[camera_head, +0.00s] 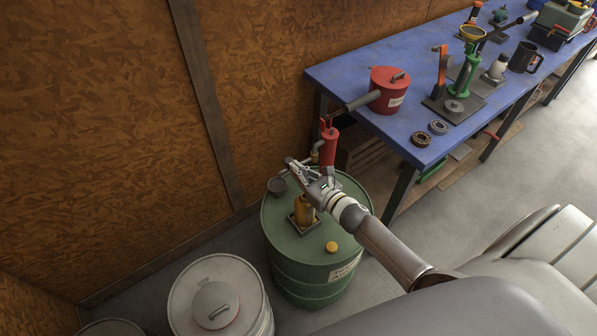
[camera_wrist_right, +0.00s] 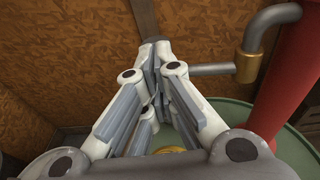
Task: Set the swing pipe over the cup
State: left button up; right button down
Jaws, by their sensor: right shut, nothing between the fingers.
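The swing pipe (camera_wrist_right: 212,68) is a short grey pipe running from a brass collar (camera_wrist_right: 250,64) on the red pump, which stands on the green drum. In the head view the pump (camera_head: 328,148) rises behind my right gripper (camera_head: 291,162). My right gripper is shut and empty, its tips (camera_wrist_right: 157,55) beside the free end of the pipe; I cannot tell if they touch. A dark round cup (camera_head: 277,185) is on the drum top, left of the gripper. An amber container (camera_head: 303,211) stands in a small square tray below the gripper. My left gripper is not in view.
The green drum (camera_head: 312,272) also has a yellow cap (camera_head: 331,247). A pale drum (camera_head: 215,295) stands at lower left. A blue workbench (camera_head: 345,72) at right holds a red can (camera_head: 389,88) and several tools. The wooden wall is close behind.

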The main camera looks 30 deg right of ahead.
aim_at(287, 162)
jog(key=w+m+h+b, duration=0.1)
jog(key=a+m+h+b, duration=0.1)
jog(key=h+b, duration=0.1)
jog(key=w+m+h+b, duration=0.1)
jog(key=h+b, duration=0.1)
jog(key=shift+w+a+f+m, duration=0.15)
jog(key=shift+w+f+m, duration=0.1)
jog(key=shift+w+m, duration=0.15)
jog(key=shift+w+r+m+h+b, duration=0.1)
jog(key=shift+w+m+h+b, duration=0.4)
jog(key=shift+h, duration=0.3)
jog(key=shift+w+r, duration=0.15)
jog(key=shift+w, duration=0.25)
